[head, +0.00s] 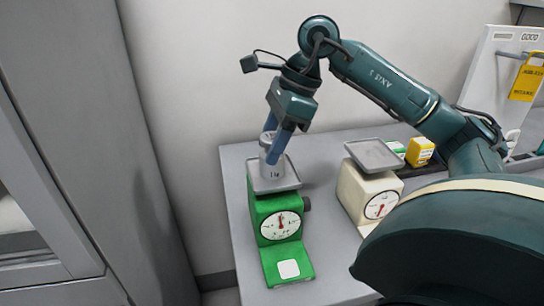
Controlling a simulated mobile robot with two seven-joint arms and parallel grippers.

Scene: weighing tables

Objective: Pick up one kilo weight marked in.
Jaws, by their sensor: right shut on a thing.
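A grey cylindrical weight (271,172) with a faint dark marking stands upright at the pan of the green scale. My right gripper (275,150) reaches down from above and is shut on the weight's upper part, its blue fingers on either side of it. The fingers hide part of the weight. I cannot tell whether its base touches the pan. The green scale (288,258) has a grey pan and a round white dial with a red needle. My left gripper is not in view.
A cream scale (352,196) with an empty grey pan stands to the right on the grey table (236,190). Yellow and green boxes (421,150) lie behind it. A white board with a yellow tag (526,78) stands at the far right. A grey cabinet is at the left.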

